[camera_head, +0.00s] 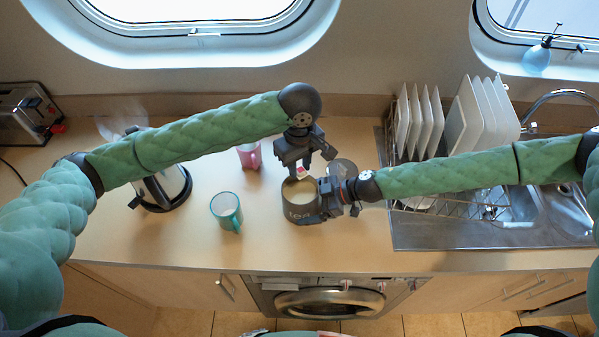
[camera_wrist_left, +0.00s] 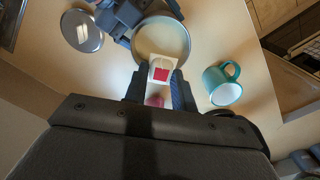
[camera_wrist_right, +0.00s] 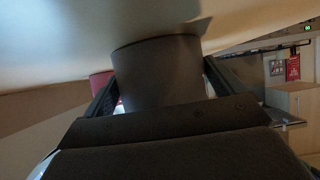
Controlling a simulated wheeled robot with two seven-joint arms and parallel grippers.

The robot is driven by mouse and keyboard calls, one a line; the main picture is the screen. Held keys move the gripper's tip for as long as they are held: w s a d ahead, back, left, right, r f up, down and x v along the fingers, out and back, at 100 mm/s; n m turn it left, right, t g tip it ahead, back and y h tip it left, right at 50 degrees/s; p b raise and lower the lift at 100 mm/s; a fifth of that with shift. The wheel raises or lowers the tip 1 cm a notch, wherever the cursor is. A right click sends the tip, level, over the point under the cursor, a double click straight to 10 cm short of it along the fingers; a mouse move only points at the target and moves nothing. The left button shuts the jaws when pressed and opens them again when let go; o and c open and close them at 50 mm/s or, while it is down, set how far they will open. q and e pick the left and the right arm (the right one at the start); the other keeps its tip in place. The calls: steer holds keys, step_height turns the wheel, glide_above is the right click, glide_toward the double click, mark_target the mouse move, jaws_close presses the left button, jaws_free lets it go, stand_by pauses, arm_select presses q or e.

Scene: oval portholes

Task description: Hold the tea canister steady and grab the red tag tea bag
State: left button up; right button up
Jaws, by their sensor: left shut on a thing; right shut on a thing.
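The tea canister (camera_head: 300,212), dark grey with pale lettering, stands upright and open on the counter; its light interior (camera_wrist_left: 162,40) shows in the left wrist view. My right gripper (camera_head: 328,197) is shut on the canister's side, and the canister fills the space between its fingers in the right wrist view (camera_wrist_right: 158,72). My left gripper (camera_head: 301,168) points down over the canister's far rim. It is shut on the tea bag, whose white packet with a red tag (camera_wrist_left: 161,71) shows between the fingertips. How high the tea bag hangs above the opening is unclear.
A round metal lid (camera_wrist_left: 82,30) lies beside the canister. A teal mug (camera_head: 226,209) and a pink cup (camera_head: 249,155) stand to the left, with a kettle (camera_head: 165,188) farther left. A dish rack with plates (camera_head: 420,120) and the sink (camera_head: 480,232) are at right. The front counter is clear.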

steer(key=o, duration=0.4)
steer(key=shift+d, duration=0.1)
steer(key=v, duration=0.9)
steer(key=shift+d+r, duration=0.15)
steer(key=shift+d, duration=0.1)
steer(key=shift+s+d+r, duration=0.1)
steer(key=shift+s, duration=0.35)
